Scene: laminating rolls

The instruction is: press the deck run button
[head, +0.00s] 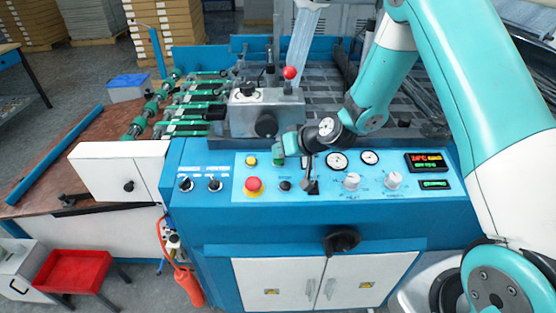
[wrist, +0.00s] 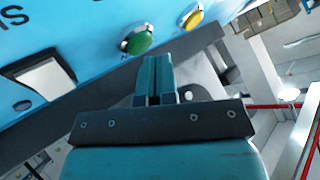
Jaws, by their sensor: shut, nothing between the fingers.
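The control panel (head: 330,192) is a light blue slope on the front of the machine. A round green button (wrist: 137,40) with a metal rim shows in the wrist view, just beyond my fingertips. A yellow button (wrist: 193,20) is right of it there; it also shows in the head view (head: 251,161). No label reading deck run is legible. My gripper (wrist: 155,72) is shut and empty, close to the green button; a gap shows between them in the wrist view. In the head view my gripper (head: 284,146) is over the panel's upper edge and partly covers that area.
A red mushroom button (head: 254,185) on a yellow base and a black knob (head: 285,186) sit below. Dials, white knobs and lit displays (head: 427,162) are to the right. A metal block with a red-balled lever (head: 290,73) stands behind my gripper.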

